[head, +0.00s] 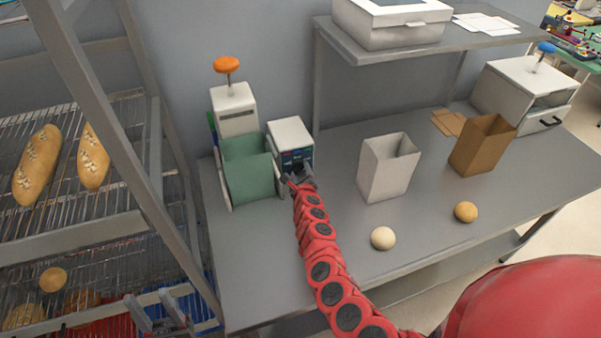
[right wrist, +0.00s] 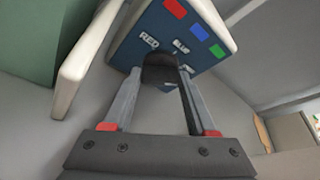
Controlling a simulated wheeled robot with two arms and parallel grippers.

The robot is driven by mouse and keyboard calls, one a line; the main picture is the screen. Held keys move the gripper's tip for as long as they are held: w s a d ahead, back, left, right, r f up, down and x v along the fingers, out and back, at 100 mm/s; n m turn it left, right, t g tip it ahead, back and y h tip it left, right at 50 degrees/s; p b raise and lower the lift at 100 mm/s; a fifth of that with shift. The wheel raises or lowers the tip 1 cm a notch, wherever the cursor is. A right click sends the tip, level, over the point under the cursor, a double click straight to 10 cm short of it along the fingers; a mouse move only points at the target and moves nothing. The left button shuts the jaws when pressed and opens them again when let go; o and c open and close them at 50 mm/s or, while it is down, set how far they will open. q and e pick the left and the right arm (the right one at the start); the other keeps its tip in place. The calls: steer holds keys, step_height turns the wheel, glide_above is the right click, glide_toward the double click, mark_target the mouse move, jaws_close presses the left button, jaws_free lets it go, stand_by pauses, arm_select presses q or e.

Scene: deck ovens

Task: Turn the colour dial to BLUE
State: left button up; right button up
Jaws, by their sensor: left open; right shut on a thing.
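The dial box (head: 290,134) is white with a dark blue front panel and stands on the bench. In the right wrist view its panel (right wrist: 155,22) has red, blue and green squares and the labels RED and BLUE; another label is partly covered. The black dial (right wrist: 160,70) sits below these labels, between the fingers of my right gripper (right wrist: 162,84). In the head view my right gripper (head: 300,181) is at the panel and hides the dial. I cannot see where the dial points. My left gripper (head: 156,305) is open and empty at the lower left, by the rack.
A green bin (head: 248,170) stands close left of the dial box. A white bag (head: 386,168), a brown bag (head: 482,145) and two round buns (head: 383,238) are to the right. A bread rack (head: 75,240) fills the left. A shelf (head: 420,45) overhangs the bench's back.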

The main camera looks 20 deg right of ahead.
steer(key=shift+a+f+n+h+b, duration=0.1)
steer(key=shift+f+n+h+b, duration=0.15)
steer(key=shift+n+b, duration=0.55)
steer(key=n+h+b, duration=0.1)
steer(key=b, duration=0.1)
steer(key=n+t+h+b, duration=0.1)
steer(key=n+b, duration=0.1)
steer(key=b, duration=0.1)
steer(key=shift+a+f+n+t+b, duration=0.1)
steer(key=shift+f+n+t+b, duration=0.05)
steer(key=shift+n+t+b, duration=0.2)
steer(key=shift+n+t+h+b, duration=0.45)
steer(key=shift+n+t+b, duration=0.1)
steer(key=shift+n+b, duration=1.15)
steer(key=shift+r, duration=0.2)
steer(key=o, duration=1.4)
steer(key=shift+c, duration=0.2)
steer(key=shift+s, duration=0.1)
